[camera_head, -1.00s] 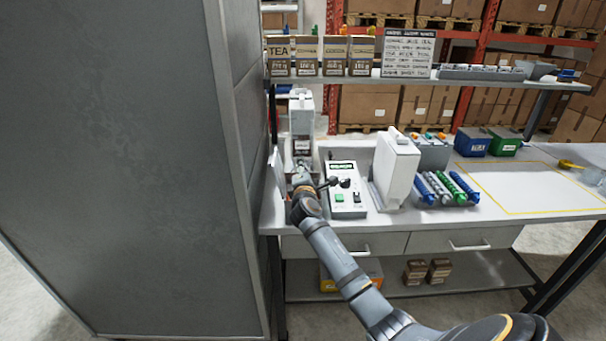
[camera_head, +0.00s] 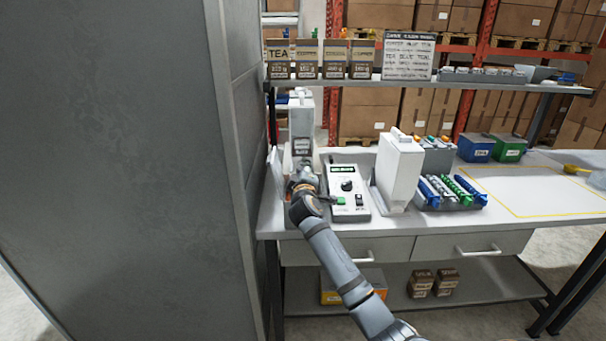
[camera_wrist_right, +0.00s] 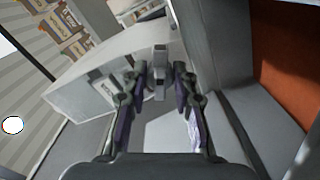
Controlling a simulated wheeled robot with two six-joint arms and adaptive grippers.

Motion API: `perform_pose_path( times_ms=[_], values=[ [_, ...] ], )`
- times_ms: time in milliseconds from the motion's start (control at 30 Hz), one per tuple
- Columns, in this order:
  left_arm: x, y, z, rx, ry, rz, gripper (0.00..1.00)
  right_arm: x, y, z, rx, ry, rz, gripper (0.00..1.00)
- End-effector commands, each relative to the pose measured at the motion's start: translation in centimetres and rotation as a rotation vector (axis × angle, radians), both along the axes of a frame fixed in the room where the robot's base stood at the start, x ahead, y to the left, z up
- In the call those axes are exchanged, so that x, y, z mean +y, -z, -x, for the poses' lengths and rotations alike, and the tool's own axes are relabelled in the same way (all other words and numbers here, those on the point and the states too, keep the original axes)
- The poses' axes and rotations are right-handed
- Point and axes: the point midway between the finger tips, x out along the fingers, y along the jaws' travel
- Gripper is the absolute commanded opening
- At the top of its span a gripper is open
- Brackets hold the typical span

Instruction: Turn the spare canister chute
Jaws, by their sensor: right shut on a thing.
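A tall white canister (camera_head: 302,122) with a dark label stands upright at the left end of the bench, close to the grey cabinet. My right gripper (camera_head: 303,172) is at its lower front and hides that part in the head view. In the right wrist view, a narrow grey chute piece (camera_wrist_right: 160,72) sits between the fingers of my right gripper (camera_wrist_right: 160,85), which are shut on it. A second white canister (camera_head: 398,172) stands further right, apart from the gripper. My left gripper is not in view.
A control box (camera_head: 347,208) with a knob and green button lies just right of my gripper. The grey cabinet (camera_head: 130,150) closes off the left side. A rack of blue and green tubes (camera_head: 450,192) stands right of the second canister. The yellow-outlined area (camera_head: 535,190) is clear.

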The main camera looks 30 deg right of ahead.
Motion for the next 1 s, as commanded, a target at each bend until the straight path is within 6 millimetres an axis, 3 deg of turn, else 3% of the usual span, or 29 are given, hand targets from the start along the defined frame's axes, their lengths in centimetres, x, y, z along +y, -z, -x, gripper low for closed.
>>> perform_pose_path(
  times_ms=[667, 700, 733, 1000],
  values=[
    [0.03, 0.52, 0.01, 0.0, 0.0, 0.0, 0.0, 0.0, 0.08, 0.0, -0.031, 0.0, -0.053, 0.0],
    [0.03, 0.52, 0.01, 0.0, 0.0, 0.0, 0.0, 0.0, 0.08, 0.0, -0.031, 0.0, -0.053, 0.29],
    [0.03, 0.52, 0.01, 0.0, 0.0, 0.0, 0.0, 0.0, 0.08, 0.0, -0.031, 0.0, -0.053, 0.33],
    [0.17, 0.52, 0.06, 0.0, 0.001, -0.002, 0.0, 0.02, 0.05, 0.01, -0.031, 0.0, -0.052, 0.34]
  ],
)
